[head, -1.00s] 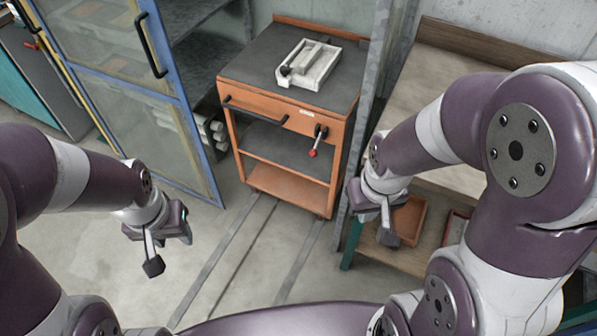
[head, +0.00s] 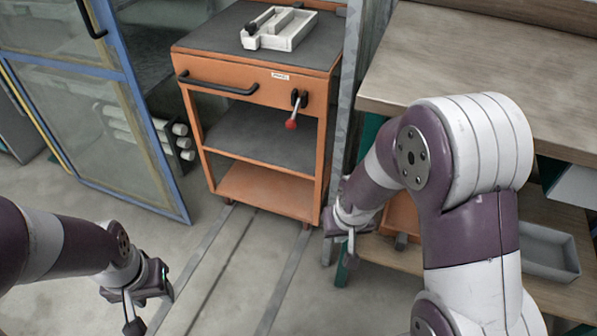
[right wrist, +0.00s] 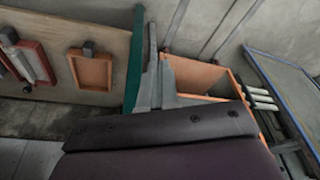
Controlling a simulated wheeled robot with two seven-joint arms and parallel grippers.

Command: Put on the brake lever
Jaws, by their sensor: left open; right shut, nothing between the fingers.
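The brake lever (head: 294,112) is a short metal rod with a red knob and a black mount. It is on the front of the orange cart (head: 228,92), at the right below the top, and hangs down with a slight tilt to the left. My left gripper (head: 132,312) is open and empty at the lower left, well apart from the cart. My right gripper (head: 351,250) is shut and empty, lower than the lever and to its right, near the bench. The lever cannot be made out in the right wrist view, where the cart's orange side (right wrist: 198,76) shows.
A grey post (head: 347,110) stands between the cart and the wooden bench (head: 470,75). A white tray (head: 290,36) lies on the cart. A blue-framed glass door (head: 90,100) stands at the left. Bare floor (head: 225,270) lies before the cart.

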